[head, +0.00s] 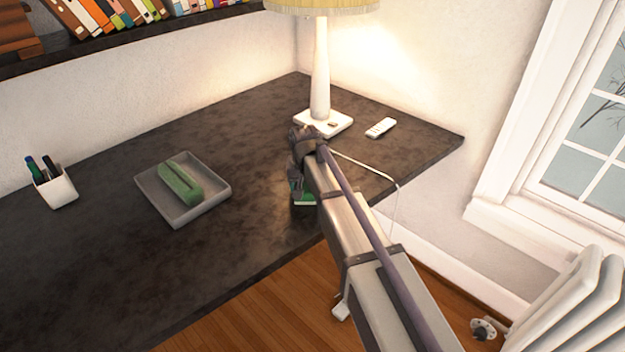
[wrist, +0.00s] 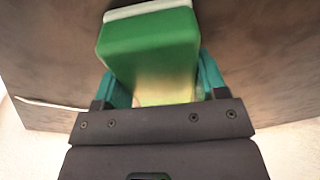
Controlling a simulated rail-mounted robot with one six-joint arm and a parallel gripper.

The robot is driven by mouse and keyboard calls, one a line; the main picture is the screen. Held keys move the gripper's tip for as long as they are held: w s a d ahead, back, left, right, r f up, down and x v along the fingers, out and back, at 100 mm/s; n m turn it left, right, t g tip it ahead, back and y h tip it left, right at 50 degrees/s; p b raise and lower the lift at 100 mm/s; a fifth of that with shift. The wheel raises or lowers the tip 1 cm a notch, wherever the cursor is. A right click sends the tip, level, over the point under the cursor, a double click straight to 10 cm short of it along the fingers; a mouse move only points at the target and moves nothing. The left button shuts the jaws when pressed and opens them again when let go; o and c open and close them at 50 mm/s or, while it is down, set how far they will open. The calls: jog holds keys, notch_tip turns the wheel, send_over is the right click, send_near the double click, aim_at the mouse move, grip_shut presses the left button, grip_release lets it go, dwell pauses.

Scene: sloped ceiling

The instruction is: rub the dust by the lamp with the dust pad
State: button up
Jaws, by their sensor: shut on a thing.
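My gripper (head: 302,182) is over the dark desk, in front of the lamp, and is largely hidden behind my arm in the head view. In the wrist view its two teal fingers (wrist: 162,84) are shut on the dust pad (wrist: 148,45), a green block with a white layer on its far side. A little of the pad's green and white (head: 304,198) shows below the gripper in the head view, at or close to the desk top; I cannot tell whether it touches. The lamp (head: 320,75) stands lit on a white square base. I cannot make out dust on the mottled desk.
A grey tray (head: 222,188) with a green block (head: 180,184) in it sits left of my gripper. A white pen cup (head: 56,188) stands far left. A white remote (head: 381,128) lies right of the lamp; a pale cord (head: 398,190) hangs over the desk edge.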

jog(key=shift+s+a+r, duration=0.1)
jog(key=shift+s+a, duration=1.15)
jog(key=shift+a, duration=0.1)
notch_tip(320, 180, up, 6)
jog(key=p, duration=0.6)
notch_tip(320, 180, up, 3)
jog(key=p, duration=0.3)
jog(key=shift+r+p, duration=0.15)
jog(key=shift+p, duration=0.15)
